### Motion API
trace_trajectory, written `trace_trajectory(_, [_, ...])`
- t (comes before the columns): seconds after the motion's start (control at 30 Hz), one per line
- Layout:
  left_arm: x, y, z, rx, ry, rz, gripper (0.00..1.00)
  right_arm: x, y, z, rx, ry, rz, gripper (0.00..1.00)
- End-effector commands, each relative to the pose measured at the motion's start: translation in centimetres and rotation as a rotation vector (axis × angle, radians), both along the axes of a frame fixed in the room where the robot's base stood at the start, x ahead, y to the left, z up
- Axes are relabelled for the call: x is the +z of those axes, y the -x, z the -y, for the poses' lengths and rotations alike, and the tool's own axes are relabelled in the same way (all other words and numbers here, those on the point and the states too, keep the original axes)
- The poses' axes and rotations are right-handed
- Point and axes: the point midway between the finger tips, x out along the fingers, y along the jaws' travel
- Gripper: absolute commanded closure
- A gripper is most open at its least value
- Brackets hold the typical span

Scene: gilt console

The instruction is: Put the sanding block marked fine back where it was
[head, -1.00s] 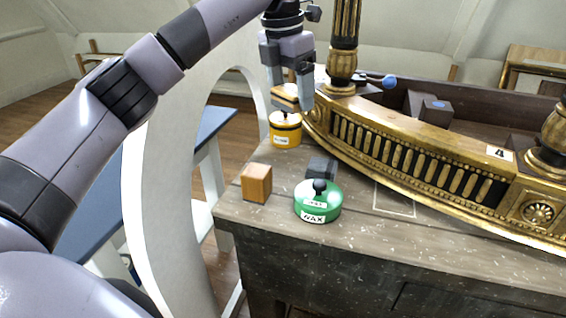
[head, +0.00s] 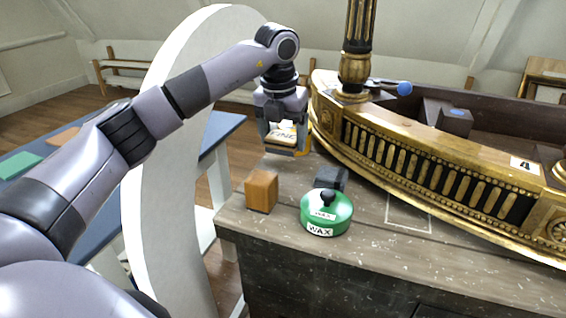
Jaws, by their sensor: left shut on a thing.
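My left gripper (head: 284,148) points down at the far left end of the workbench. It is shut on the tan sanding block (head: 283,133), whose pale label reads FINE. The block is held in front of a yellow tin (head: 305,146), which it mostly hides; I cannot tell how high it is above the bench. A thin pale rectangle (head: 408,221) is outlined on the bench top, in front of the gilt console (head: 440,160), and its visible part is bare. My right gripper is not in view.
On the workbench (head: 375,250) stand an orange-brown wooden block (head: 261,190), a green tin labelled WAX (head: 326,212) and a dark block (head: 331,178) behind it. The gilt console fills the right. A white arch (head: 150,190) and a blue table (head: 85,205) are at the left.

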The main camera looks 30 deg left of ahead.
Motion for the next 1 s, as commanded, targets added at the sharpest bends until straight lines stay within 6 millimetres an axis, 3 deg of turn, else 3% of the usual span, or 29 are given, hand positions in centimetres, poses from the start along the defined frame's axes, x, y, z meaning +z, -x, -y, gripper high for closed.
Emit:
trace_trajectory(0.27, [-2.5, 0.0, 0.0, 0.000, -0.001, 0.000, 0.52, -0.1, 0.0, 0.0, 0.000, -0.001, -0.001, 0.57])
trace_trajectory(0.5, [-5.9, 0.1, 0.0, -0.001, -0.001, -0.002, 0.52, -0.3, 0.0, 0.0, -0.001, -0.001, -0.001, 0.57])
trace_trajectory(0.9, [-6.6, 0.0, 0.0, -0.001, 0.000, 0.001, 0.52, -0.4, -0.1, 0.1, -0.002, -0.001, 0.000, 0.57])
trace_trajectory(0.93, [-6.6, 0.0, 0.0, -0.001, 0.000, 0.001, 0.21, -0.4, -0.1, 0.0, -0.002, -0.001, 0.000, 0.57])
trace_trajectory(1.0, [-6.5, 0.0, 0.0, -0.001, 0.000, 0.001, 0.00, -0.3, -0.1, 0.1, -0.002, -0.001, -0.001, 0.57])
